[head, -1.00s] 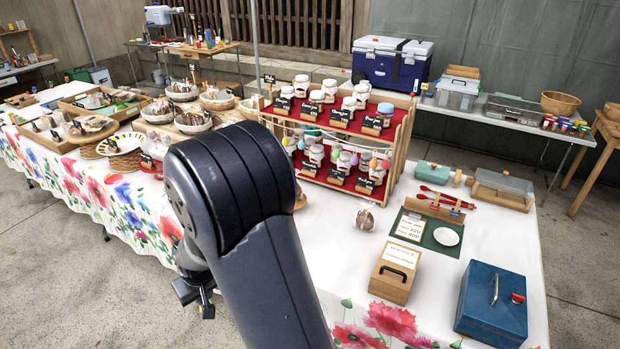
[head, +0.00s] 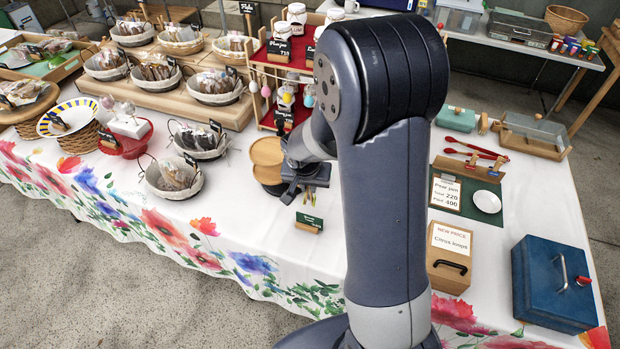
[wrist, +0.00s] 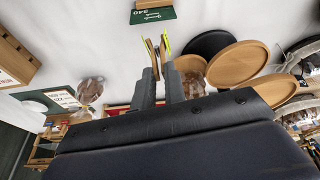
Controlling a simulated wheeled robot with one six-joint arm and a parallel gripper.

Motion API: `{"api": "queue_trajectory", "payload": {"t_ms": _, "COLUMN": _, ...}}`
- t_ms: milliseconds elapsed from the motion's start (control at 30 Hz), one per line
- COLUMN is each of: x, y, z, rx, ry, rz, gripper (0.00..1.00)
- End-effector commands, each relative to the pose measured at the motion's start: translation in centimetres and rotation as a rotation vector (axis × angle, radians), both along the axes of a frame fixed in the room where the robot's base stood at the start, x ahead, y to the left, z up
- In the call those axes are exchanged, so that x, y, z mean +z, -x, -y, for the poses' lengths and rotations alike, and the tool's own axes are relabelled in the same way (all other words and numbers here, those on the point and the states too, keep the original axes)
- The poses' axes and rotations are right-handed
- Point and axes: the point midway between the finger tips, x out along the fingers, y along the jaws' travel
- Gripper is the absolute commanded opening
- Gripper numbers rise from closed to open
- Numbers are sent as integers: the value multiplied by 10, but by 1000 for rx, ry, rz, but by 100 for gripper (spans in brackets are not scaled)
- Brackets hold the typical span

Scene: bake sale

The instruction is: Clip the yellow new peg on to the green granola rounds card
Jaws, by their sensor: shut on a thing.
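The green granola rounds card (head: 309,222) stands in a small wooden block near the front of the white table. In the wrist view the card (wrist: 153,14) shows upside down at the top edge, partly cut off. My gripper (wrist: 160,78) is shut on a slim peg (wrist: 166,44), with yellow-green and wood-coloured parts sticking out past the fingertips towards the card. A gap shows between peg and card. In the head view my gripper (head: 307,187) is just behind and above the card; the peg is tiny there.
Round wooden boards (head: 266,153) stand close to the left of my gripper. Baskets of bagged goods (head: 173,178) lie farther left. A tiered jar rack (head: 284,82) is behind, partly hidden by my arm. A wooden box (head: 450,258) and a blue cash box (head: 553,284) stand right.

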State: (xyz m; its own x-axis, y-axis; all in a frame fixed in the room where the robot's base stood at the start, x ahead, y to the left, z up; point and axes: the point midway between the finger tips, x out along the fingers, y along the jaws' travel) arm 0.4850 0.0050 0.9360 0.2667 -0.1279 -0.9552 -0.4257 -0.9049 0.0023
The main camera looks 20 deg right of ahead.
Motion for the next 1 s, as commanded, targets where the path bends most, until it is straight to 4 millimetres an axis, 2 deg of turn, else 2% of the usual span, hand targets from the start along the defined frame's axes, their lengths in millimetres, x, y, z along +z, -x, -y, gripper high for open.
{"api": "queue_trajectory", "payload": {"t_ms": 367, "x": -4, "y": -5, "z": -3, "rx": -605, "ry": 1, "rz": 1, "gripper": 0}}
{"api": "queue_trajectory", "payload": {"t_ms": 700, "x": -3, "y": -9, "z": -1, "rx": -1365, "ry": 1, "rz": 1, "gripper": 0}}
{"api": "queue_trajectory", "payload": {"t_ms": 800, "x": -1, "y": -9, "z": -1, "rx": -1541, "ry": 1, "rz": 0, "gripper": 0}}
{"api": "queue_trajectory", "payload": {"t_ms": 1000, "x": 1, "y": -10, "z": 0, "rx": -1732, "ry": 0, "rz": 2, "gripper": 0}}
